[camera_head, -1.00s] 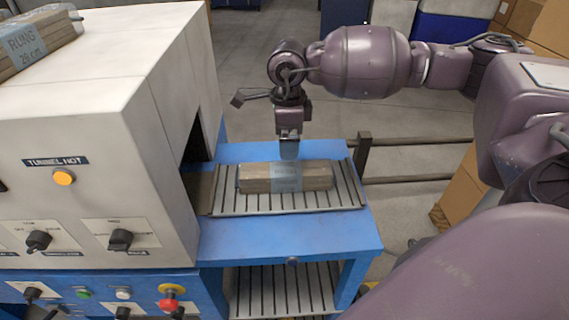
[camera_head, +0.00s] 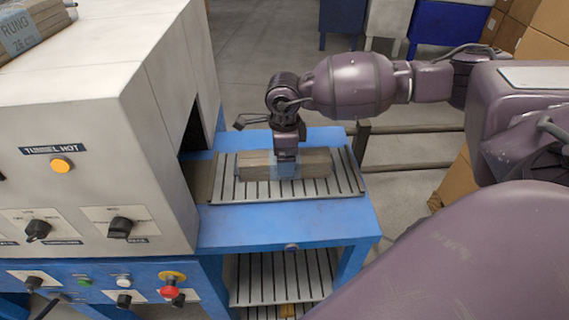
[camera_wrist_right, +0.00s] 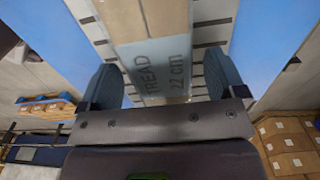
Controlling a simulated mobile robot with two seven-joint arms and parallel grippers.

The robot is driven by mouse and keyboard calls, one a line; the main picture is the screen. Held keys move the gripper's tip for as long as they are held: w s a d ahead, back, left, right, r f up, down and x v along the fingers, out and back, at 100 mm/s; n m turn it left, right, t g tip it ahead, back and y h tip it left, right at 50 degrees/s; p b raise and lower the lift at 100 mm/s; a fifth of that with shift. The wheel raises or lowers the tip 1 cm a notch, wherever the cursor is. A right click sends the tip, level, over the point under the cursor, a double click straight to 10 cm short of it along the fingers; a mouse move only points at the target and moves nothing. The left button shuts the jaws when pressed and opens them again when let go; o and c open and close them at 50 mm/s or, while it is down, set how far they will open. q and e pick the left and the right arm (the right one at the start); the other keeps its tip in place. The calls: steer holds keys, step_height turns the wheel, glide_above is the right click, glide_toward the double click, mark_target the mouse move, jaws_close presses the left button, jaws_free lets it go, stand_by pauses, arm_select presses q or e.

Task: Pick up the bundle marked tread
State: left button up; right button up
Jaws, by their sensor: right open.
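The bundle marked TREAD 22 cm (camera_wrist_right: 163,68) is a block of wooden pieces with a grey-blue label band around its middle. In the head view the bundle (camera_head: 316,163) lies on the slatted outfeed rack of the blue table. My right gripper (camera_head: 286,160) points down over the middle of the bundle, at the label. In the right wrist view my right gripper's (camera_wrist_right: 166,85) two fingers stand apart, one on either side of the label band, with gaps visible. My left gripper is not in view.
A white tunnel machine (camera_head: 75,130) with a lit orange lamp stands at the left. A bundle marked RUNG (camera_head: 30,32) lies on top of it. The blue table (camera_head: 330,228) has clear space in front of the rack. Cardboard boxes (camera_head: 455,185) stand at the right.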

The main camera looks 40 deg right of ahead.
steer(key=shift+f, duration=0.7)
steer(key=shift+r, duration=0.1)
steer(key=c, duration=1.3)
